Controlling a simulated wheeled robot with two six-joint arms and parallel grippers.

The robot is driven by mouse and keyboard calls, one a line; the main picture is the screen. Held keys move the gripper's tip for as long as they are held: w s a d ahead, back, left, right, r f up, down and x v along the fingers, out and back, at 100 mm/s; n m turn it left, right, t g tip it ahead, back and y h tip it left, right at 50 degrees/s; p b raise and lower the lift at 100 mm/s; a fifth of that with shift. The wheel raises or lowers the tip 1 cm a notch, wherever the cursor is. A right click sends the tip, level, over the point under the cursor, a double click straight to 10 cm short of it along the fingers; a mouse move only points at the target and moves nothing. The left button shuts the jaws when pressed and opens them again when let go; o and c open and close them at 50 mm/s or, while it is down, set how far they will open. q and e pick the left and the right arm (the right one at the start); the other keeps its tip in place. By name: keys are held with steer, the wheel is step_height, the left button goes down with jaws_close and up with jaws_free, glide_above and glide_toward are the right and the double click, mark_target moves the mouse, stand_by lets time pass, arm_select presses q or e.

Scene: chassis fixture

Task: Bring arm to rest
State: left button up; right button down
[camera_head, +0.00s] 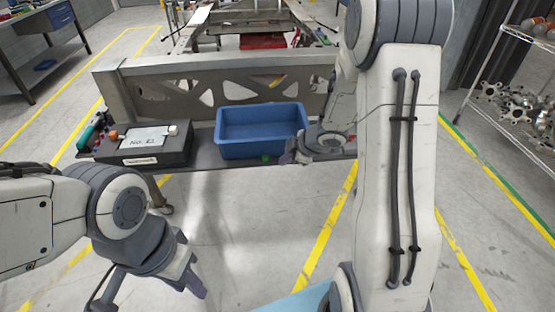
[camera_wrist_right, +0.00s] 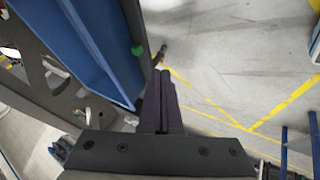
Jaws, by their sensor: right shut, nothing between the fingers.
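My right gripper (camera_head: 288,158) is at the front right corner of the blue bin (camera_head: 228,150) in the head view. In the right wrist view my right gripper (camera_wrist_right: 161,100) has its dark fingers pressed together with nothing between them. The bin's blue wall (camera_wrist_right: 95,45) lies just left of the fingers there; I cannot tell whether they touch. My left gripper (camera_head: 195,285) hangs low at the lower left over open floor, pointing down. Its fingers are seen too edge-on to tell how far apart they are.
A grey shelf carries the bin and a dark box (camera_head: 145,153) with a white label. A metal chassis frame (camera_head: 220,90) stands behind. A small green knob (camera_wrist_right: 137,50) is by the bin. A rack (camera_head: 520,100) of metal parts stands right, a workbench (camera_head: 50,45) at far left.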

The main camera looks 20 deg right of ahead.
steer(key=shift+s+r, duration=0.15)
stand_by(0.4)
steer(key=s+a+r+m+h, duration=0.3)
steer(key=s+a+r+m, duration=0.15)
steer(key=a+r, duration=0.45)
steer(key=s+a+r+m+g, duration=0.1)
steer(key=s+a+g, duration=0.2)
steer(key=s, duration=0.9)
steer(key=s+a+r+g+y+p, duration=0.1)
steer(key=s+a+g, duration=0.2)
steer(key=s+a, duration=0.5)
steer(key=s, duration=0.5)
steer(key=shift+m+g, duration=0.35)
steer(key=shift+g, duration=0.05)
